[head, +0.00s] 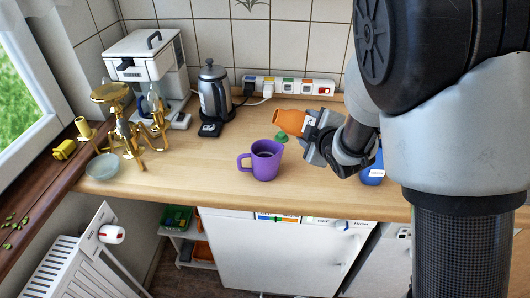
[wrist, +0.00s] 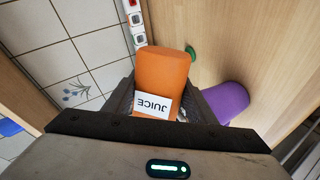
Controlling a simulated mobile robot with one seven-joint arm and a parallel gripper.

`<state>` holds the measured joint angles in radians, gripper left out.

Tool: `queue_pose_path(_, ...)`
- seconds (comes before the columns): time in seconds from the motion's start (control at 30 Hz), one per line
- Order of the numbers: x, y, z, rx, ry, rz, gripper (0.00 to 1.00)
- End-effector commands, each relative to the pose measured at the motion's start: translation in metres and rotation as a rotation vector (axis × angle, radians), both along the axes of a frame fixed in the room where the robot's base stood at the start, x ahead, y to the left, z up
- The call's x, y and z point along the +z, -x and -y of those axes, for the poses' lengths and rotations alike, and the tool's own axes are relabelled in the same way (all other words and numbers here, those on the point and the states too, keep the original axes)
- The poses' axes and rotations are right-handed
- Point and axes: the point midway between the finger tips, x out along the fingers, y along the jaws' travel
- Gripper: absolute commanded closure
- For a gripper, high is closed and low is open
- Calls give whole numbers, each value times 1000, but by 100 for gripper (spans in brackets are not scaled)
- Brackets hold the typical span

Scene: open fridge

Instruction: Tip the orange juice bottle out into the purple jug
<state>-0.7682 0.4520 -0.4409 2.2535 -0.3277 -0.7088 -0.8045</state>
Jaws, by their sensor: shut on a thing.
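An orange juice bottle (head: 289,121) is in my gripper (head: 316,138), tilted onto its side with its free end toward the left. In the wrist view the bottle (wrist: 164,72) has a white JUICE label and sits between the two dark fingers (wrist: 158,104), which are shut on it. The purple jug (head: 262,162) stands upright on the wooden counter, handle to the left, below and left of the bottle. In the wrist view the jug (wrist: 226,102) is at the right, apart from the bottle. I cannot see any juice flowing.
A kettle (head: 214,97), a coffee machine (head: 148,68) and a power strip (head: 290,86) stand at the back. A brass scale (head: 140,125) and a glass bowl (head: 103,166) are at the left. A green object (head: 282,137) lies behind the jug.

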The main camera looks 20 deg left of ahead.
Motion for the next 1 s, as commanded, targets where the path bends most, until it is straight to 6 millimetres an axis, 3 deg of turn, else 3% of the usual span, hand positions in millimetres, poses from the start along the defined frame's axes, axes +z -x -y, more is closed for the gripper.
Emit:
queue_pose_path(0.4,2,0,-1,0,-92,-31,74)
queue_pose_path(0.67,4,2,-6,-1,-312,-106,74)
queue_pose_path(1.0,3,3,-9,-1,-375,-130,74)
